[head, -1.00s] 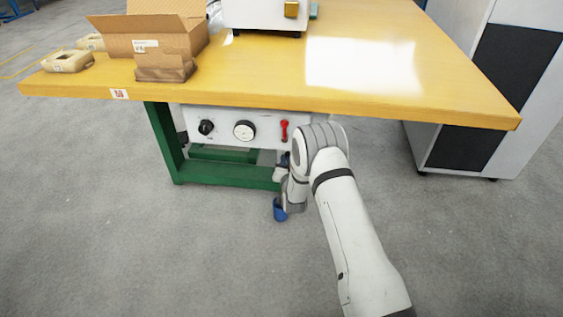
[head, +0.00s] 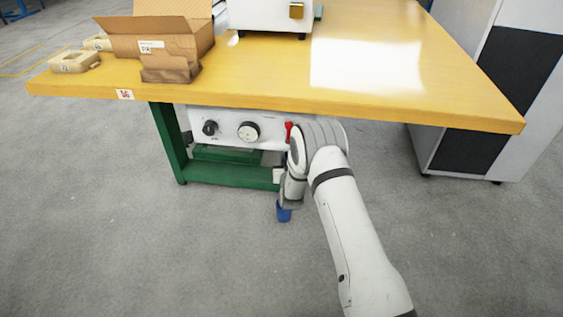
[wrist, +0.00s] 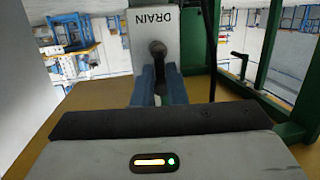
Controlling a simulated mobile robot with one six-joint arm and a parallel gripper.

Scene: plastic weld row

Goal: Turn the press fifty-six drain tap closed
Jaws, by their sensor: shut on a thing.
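The drain tap (wrist: 157,48) shows in the wrist view as a dark rounded handle on a white panel (wrist: 140,35) marked DRAIN. My gripper (wrist: 159,76) has its blue fingers on either side of the tap's lower part and is shut on it. The fingers hide that part, and I cannot tell the tap's exact angle. A red handle (head: 289,129) shows at the right of the white under-table panel (head: 225,129), partly covered by my arm.
The yellow table top (head: 260,92) overhangs the panel. A black knob (head: 210,128) and a white dial (head: 248,131) sit to the left. A green frame (head: 230,174) stands below. An open carton (head: 165,48) is on the table. The floor in front is clear.

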